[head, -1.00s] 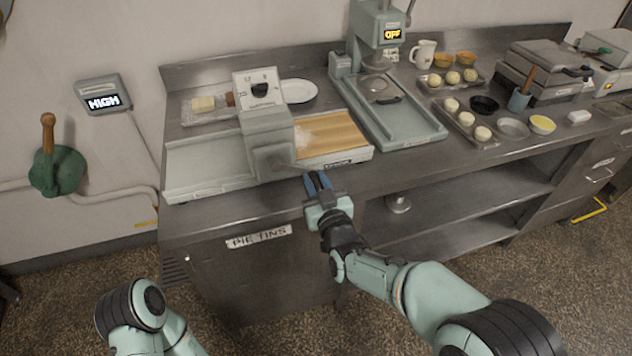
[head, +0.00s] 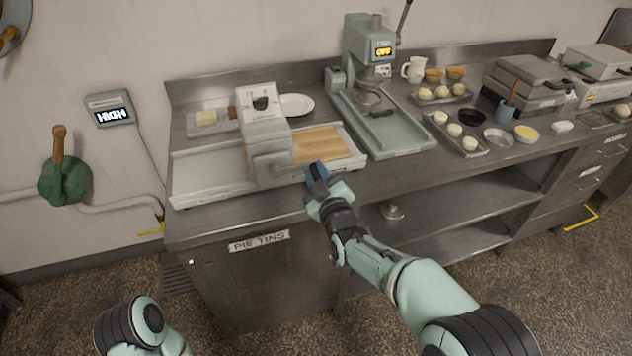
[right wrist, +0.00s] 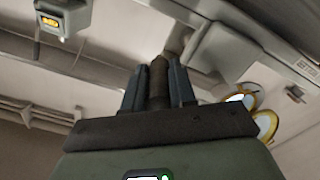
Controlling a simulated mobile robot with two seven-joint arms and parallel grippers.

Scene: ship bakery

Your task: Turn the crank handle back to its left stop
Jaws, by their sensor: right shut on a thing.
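The dough sheeter (head: 262,139) stands on the counter's left part, with a dial on its upright housing. Its crank is on the front face, low on the housing. My right gripper (head: 317,172) is at the sheeter's front, just right of the housing. In the right wrist view, the dark brown crank handle (right wrist: 158,82) stands between the two blue-grey fingers, which are shut on it. In the head view the gripper hides most of the handle. A tan sheet (head: 318,145) lies on the right bed. My left gripper is out of view.
A green press (head: 368,60) with a tray-like base stands right of the sheeter. Trays of dough balls (head: 458,132) and cups are farther right. A green valve with a wooden handle (head: 58,145) and a display reading HIGH (head: 110,110) are on the left wall.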

